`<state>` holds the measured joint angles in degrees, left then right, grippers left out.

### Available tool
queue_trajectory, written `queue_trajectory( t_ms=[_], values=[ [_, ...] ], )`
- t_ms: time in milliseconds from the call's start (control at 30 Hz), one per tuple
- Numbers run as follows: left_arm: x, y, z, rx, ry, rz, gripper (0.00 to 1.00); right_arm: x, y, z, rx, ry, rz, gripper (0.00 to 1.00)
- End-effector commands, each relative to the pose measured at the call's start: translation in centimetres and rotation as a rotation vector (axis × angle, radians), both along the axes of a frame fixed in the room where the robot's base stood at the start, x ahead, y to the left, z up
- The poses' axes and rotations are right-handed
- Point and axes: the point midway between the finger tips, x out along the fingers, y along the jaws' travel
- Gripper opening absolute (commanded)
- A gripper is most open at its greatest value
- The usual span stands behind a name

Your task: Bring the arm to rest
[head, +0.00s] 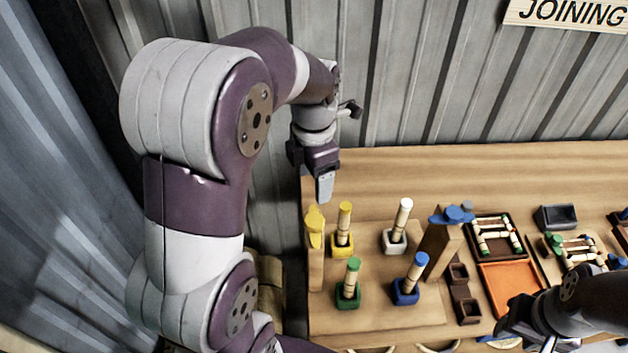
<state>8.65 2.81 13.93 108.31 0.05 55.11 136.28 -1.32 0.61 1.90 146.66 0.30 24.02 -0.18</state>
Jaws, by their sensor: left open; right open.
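My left gripper (325,187) hangs above the back left part of the wooden table (440,170), pointing down, with nothing seen between its fingers. It is open and stands behind the yellow-topped post (314,232), apart from it. My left arm bends high over the left side of the view. My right gripper (512,328) is at the lower right, near the table's front, with its fingers only partly visible. Its arm comes in from the right edge.
Rattan pieces stand in yellow (342,243), white (394,241), green (348,295) and blue (405,291) holders. A wooden post (440,245) with a blue top, an orange tray (509,287) and a dark box (556,217) are further right. A corrugated wall (420,80) rises behind the table.

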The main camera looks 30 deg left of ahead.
Motion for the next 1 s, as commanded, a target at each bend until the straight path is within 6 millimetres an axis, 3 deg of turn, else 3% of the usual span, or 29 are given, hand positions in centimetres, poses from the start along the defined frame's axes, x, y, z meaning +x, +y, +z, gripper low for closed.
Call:
queue_trajectory(
  t_ms=[367, 467, 567, 800, 900, 1000],
  values=[
    [0.0, 0.0, -0.2, 0.000, 0.000, -0.001, 0.69, 0.0, 0.0, -0.2, 0.000, 0.001, 0.000, 0.43],
    [-0.2, -0.2, -1.1, 0.000, -0.003, -0.075, 0.69, 0.0, 0.0, -0.8, 0.000, 0.001, 0.000, 0.43],
    [-1.2, -1.1, -4.1, 0.003, -0.013, -0.382, 0.69, 0.0, 0.0, -2.7, 0.000, 0.001, 0.000, 0.43],
    [-5.5, -4.1, -13.3, 0.060, -0.059, -1.669, 0.69, 0.0, 0.0, -8.3, 0.000, 0.001, 0.000, 0.43],
    [-7.0, -4.8, -15.6, 0.096, -0.063, -2.083, 0.69, 0.0, 0.0, -9.5, 0.000, 0.001, 0.000, 0.43],
    [-8.1, -5.3, -16.9, 0.125, -0.060, -2.361, 0.69, 0.0, 0.0, -10.3, 0.000, 0.001, 0.000, 0.43]
  ],
)
